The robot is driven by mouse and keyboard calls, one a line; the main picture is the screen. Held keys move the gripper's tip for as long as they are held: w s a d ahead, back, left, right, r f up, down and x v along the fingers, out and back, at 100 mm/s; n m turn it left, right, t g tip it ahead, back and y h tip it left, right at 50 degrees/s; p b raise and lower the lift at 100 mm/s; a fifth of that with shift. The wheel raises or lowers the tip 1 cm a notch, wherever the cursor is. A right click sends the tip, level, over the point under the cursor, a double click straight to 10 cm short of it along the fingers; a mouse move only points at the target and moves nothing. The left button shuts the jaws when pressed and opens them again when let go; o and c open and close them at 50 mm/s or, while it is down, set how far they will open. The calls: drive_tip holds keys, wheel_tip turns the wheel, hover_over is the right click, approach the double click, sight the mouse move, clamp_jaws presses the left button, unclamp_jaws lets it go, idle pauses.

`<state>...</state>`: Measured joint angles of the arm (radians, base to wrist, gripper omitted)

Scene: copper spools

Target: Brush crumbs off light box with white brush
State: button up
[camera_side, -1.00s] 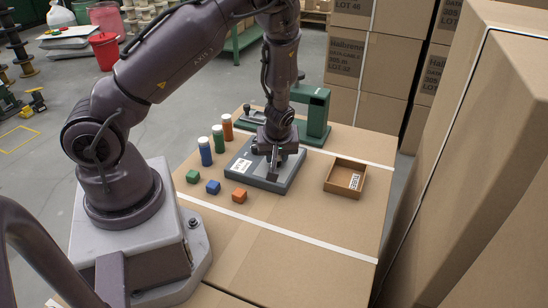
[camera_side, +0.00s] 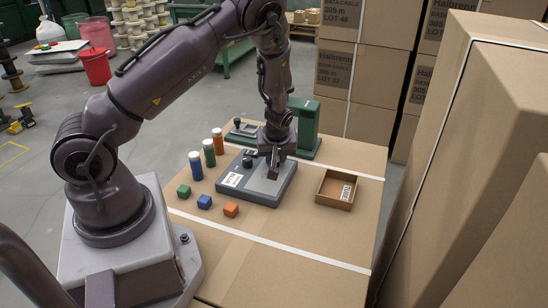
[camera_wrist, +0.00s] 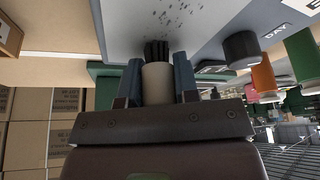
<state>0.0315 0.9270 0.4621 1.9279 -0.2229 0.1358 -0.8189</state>
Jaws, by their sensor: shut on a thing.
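The light box (camera_side: 262,194) is a flat grey box with a white label on the carton table. Its pale top (camera_wrist: 115,22) fills the top of the wrist view. Dark crumbs (camera_wrist: 180,14) lie scattered there. My gripper (camera_side: 274,168) is over the right part of the box. In the wrist view its two fingers (camera_wrist: 157,78) are shut on the white brush (camera_wrist: 156,86). The brush's black bristles (camera_wrist: 157,50) point toward the box top, near the crumbs. I cannot tell whether they touch it. In the side view the brush is mostly hidden by the gripper.
A black knob (camera_side: 248,161) stands on the box's left part. Blue (camera_side: 196,168), green (camera_side: 209,154) and orange (camera_side: 218,142) bottles stand to the left. Small cubes (camera_side: 204,202) lie in front left. An open brown tray (camera_side: 322,198) is at right. A green press (camera_side: 304,128) stands behind.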

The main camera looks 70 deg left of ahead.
sight(264, 179)
drive_tip(key=shift+s+d+f, duration=0.15)
drive_tip(key=shift+s+d, duration=2.55)
drive_tip(key=shift+s, duration=0.05)
drive_tip(key=shift+w+r, duration=0.1)
drive_tip(key=shift+r, duration=3.05)
drive_tip(key=shift+r, duration=0.1)
drive_tip(key=shift+r, duration=1.4)
drive_tip(key=shift+f, duration=0.15)
